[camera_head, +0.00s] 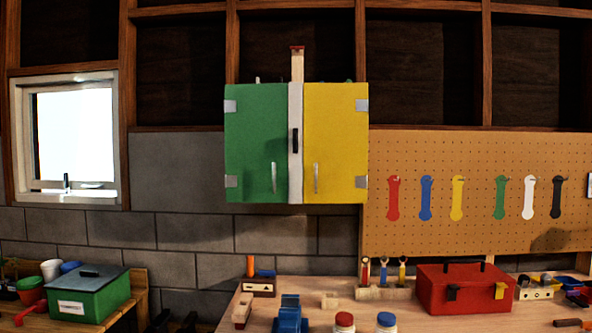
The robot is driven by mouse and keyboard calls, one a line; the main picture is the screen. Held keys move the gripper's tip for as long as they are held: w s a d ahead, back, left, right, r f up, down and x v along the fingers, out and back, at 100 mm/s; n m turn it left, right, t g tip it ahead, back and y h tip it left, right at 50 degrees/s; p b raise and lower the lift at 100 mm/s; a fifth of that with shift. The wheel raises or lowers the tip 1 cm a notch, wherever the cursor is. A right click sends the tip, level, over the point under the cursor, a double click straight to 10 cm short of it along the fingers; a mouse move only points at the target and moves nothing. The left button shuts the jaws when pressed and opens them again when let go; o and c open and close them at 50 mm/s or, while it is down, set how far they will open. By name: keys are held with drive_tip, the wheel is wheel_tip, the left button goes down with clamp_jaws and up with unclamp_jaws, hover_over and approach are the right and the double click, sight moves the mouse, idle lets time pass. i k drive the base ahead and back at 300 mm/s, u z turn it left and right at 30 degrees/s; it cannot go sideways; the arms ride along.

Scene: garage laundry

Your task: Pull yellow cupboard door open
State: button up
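The yellow cupboard door (336,140) is the right door of a wall cupboard in the head view. It looks shut, with hinges (361,105) on its right edge and a slim upright metal handle (316,178) low near its left edge. The green door (256,140) beside it also looks shut, with its own handle (274,177). Between them is a pale upright strip (296,160) with a dark bar (294,140) on it. My gripper does not show in this view.
Below the cupboard is a workbench (400,318) with a red toolbox (463,288), a blue object (290,314) and lidded jars (344,322). A pegboard (420,150) hangs at right. A green box (88,295) stands at lower left. The space before the doors looks clear.

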sight(335, 136)
drive_tip(key=u, duration=0.1)
drive_tip(key=i, duration=1.45)
drive_tip(key=z, duration=0.55)
drive_tip(key=k, duration=0.65)
drive_tip(key=z, duration=0.25)
drive_tip(key=i, duration=0.7)
drive_tip(key=u, duration=0.05)
